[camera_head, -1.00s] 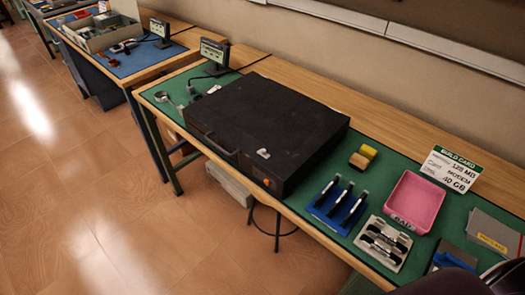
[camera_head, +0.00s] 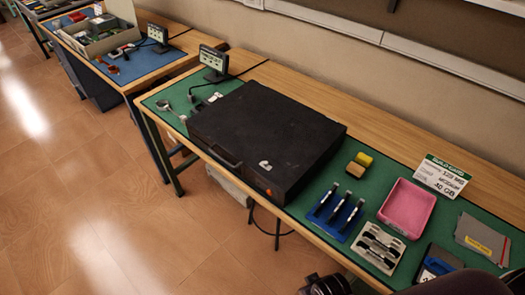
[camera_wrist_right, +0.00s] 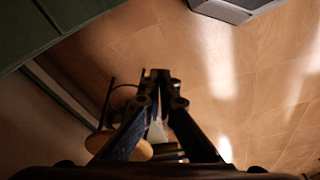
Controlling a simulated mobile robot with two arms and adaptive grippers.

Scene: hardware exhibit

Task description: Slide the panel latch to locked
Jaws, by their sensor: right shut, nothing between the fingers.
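A flat black case (camera_head: 280,125) lies on the green mat. A small light-coloured piece (camera_head: 265,165) sits on its top near the front right; it may be the panel latch, but its position is too small to read. A handle (camera_head: 225,157) and an orange-red button (camera_head: 269,193) are on the front side. My right gripper (camera_wrist_right: 160,78) is shut and empty in the right wrist view, with floor beyond it and away from the case. A dark part of my arm shows at the bottom of the head view. My left gripper is not in view.
Right of the case are sponges (camera_head: 359,164), a blue tool rack (camera_head: 336,214), a pink tray (camera_head: 428,202) and a build card (camera_head: 443,175). A small display (camera_head: 213,62) stands behind the left end. A stool (camera_wrist_right: 137,145) is below the right gripper.

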